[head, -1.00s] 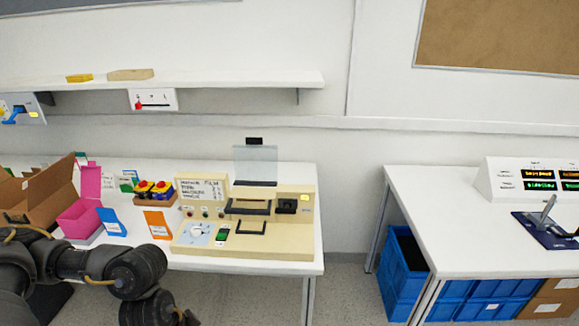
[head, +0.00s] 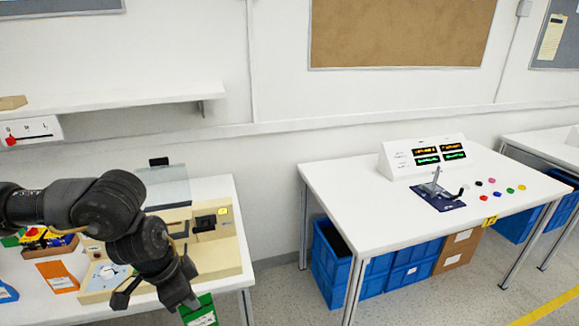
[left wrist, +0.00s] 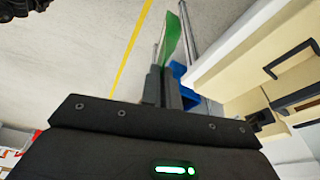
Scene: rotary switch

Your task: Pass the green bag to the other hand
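The green bag (head: 200,312) with a white label hangs at the bottom of the head view, below my left gripper (head: 187,303). In the left wrist view the bag shows as a thin green strip (left wrist: 172,36) at the tips of the left fingers (left wrist: 166,84), which are close together on it. The bag is held in the air in front of the left table; its lower part is cut off in the head view. My right gripper is in neither view.
A beige switch panel (head: 225,258) stands on the left table, partly behind my left arm. An orange bag (head: 58,278) lies left of it. The right table (head: 340,205) holds a display box (head: 398,162) and a lever (head: 436,188). Blue crates (head: 330,262) stand below it.

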